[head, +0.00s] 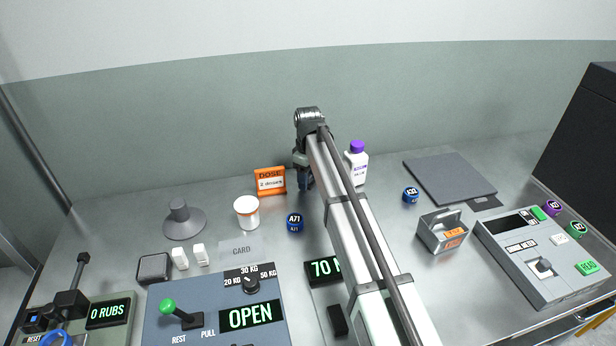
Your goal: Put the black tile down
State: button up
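My gripper (304,184) points down over the back middle of the metal table, partly hidden behind my own arm. It is small and dark here, and I cannot tell whether its fingers are open or shut, or whether they hold anything. A small black square piece with a pale rim (154,268) lies on the table at the left, well apart from my gripper. It may be the black tile, but I cannot be sure. No other black tile shows clearly.
An orange dose sign (270,181) stands left of my gripper, and a white bottle with a purple cap (356,165) stands right. A white jar (247,213) and blue A71 cap (294,222) are nearby. A grey mat (448,176) lies back right. Control panels line the front.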

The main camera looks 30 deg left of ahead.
jog(key=shift+o, duration=1.3)
jog(key=shift+r, duration=0.1)
notch_tip(320, 180, up, 12)
jog(key=shift+r, duration=0.1)
